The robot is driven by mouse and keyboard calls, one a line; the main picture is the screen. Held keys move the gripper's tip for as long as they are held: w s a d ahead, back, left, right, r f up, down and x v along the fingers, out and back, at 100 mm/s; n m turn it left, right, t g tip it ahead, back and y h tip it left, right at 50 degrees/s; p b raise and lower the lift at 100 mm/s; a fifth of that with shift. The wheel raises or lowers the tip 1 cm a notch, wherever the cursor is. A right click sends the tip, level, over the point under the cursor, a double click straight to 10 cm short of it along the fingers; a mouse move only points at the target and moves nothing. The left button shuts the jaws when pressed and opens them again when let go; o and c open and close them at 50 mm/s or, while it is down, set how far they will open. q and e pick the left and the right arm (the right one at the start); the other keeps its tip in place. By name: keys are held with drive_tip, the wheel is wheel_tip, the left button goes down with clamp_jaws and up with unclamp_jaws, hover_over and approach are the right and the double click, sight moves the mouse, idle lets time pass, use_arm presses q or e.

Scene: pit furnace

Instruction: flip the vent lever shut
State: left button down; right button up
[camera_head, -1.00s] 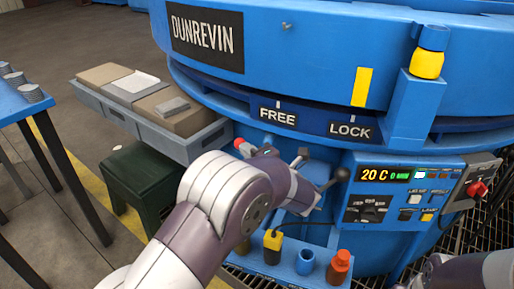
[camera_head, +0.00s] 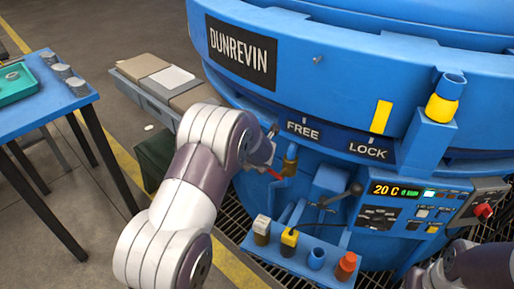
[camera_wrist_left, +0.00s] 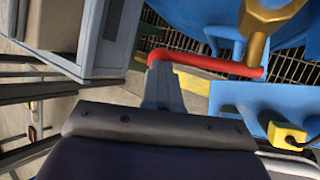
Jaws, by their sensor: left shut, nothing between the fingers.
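A red lever (camera_head: 266,171) on a brass valve (camera_head: 291,160) sits low on the blue furnace's front. In the left wrist view the red lever (camera_wrist_left: 205,64) runs sideways from the brass valve (camera_wrist_left: 268,20) to a bent tip. My left gripper (camera_wrist_left: 160,72) is shut and empty, its fingertips at or very near the lever's tip end; whether they touch it is unclear. In the head view my left arm hides this gripper and part of the lever. A second lever with a black knob (camera_head: 355,188) stands right of the valve. Of my right arm, only links show.
A shelf (camera_head: 300,259) with several coloured canisters and a blue cup juts out below the levers. The control panel (camera_head: 415,206) is to its right. A grey tray (camera_head: 143,96) holds boxes at left, and a blue table (camera_head: 50,107) stands further left.

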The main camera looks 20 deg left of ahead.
use_arm(q)
drive_tip(key=shift+w+a+f+h+p, duration=0.1)
drive_tip(key=shift+a+f+h+p, duration=0.2)
drive_tip(key=shift+f, duration=0.2)
drive_tip(key=shift+a+f+h+p, duration=0.15)
drive_tip(key=shift+f+h+p, duration=0.1)
drive_tip(key=shift+f, duration=0.2)
use_arm(e)
drive_tip(key=shift+r, duration=0.85)
use_arm(q)
drive_tip(key=shift+f, duration=0.15)
